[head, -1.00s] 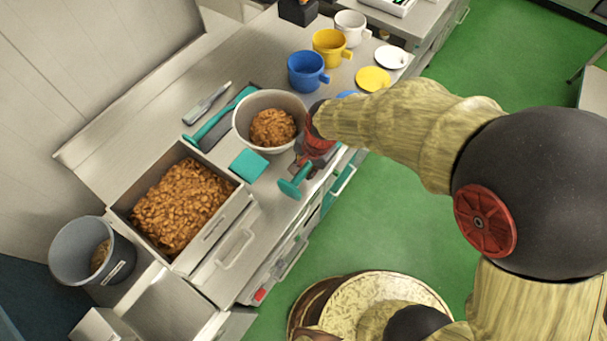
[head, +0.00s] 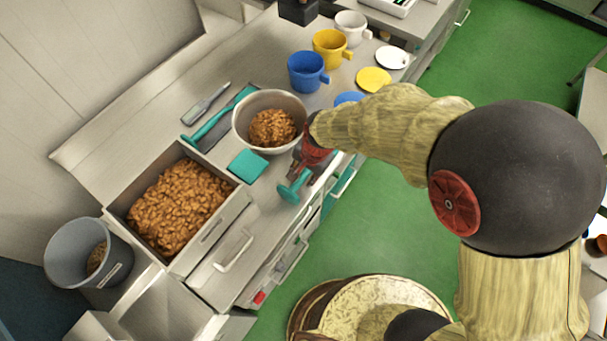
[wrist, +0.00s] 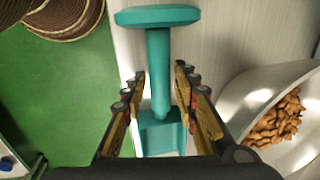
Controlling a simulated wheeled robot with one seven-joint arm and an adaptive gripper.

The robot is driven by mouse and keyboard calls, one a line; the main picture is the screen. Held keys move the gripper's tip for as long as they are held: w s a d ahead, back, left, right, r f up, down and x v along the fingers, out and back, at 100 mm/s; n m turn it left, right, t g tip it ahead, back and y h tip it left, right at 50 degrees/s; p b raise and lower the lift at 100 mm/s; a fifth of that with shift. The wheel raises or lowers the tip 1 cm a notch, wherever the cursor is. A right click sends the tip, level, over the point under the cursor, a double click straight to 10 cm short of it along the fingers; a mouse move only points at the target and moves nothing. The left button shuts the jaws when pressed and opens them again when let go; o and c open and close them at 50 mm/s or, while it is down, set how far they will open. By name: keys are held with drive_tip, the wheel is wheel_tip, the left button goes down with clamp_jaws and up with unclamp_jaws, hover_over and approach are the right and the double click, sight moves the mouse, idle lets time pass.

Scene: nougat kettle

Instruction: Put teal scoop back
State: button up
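The teal scoop (head: 288,191) shows in the head view as a teal shaft with a wide flat end, at the front edge of the counter. In the wrist view the teal scoop (wrist: 158,70) has a flat crosspiece, a straight shaft and a block-like part near my fingers. I cannot tell whether the flat end touches the counter.
A bowl of nougat pieces (head: 300,105) stands close behind my gripper. A teal square (head: 248,165), a long teal tool (head: 215,120) and a filled metal bin (head: 207,235) lie to the left. Blue (head: 305,72), yellow (head: 328,50) and white mugs (head: 350,27) stand farther back.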

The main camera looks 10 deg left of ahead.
drive_tip(key=shift+o, duration=0.6)
drive_tip(key=d+r+t+p, duration=0.1)
drive_tip(key=d+r+p, duration=0.4)
drive_tip(key=r, duration=1.3)
drive_tip(key=s+d+r+n+t, duration=0.1)
drive_tip(key=s+d+r, duration=0.2)
drive_tip(key=d, duration=0.5)
drive_tip(key=s+d+r+n+t+h+b, duration=0.1)
drive_tip(key=s+d+r+n, duration=0.1)
drive_tip(key=s+d+r, duration=0.2)
drive_tip(key=s+d+r+n+t+h, duration=0.1)
drive_tip(key=s+d+r, duration=0.2)
drive_tip(key=d+r, duration=0.3)
drive_tip(key=d, duration=0.5)
drive_tip(key=shift+s+d+r+n+t+b, duration=0.3)
drive_tip(key=shift+s+d+r+t+b, duration=0.05)
drive_tip(key=shift+s+t+b, duration=0.05)
drive_tip(key=shift+f, duration=0.1)
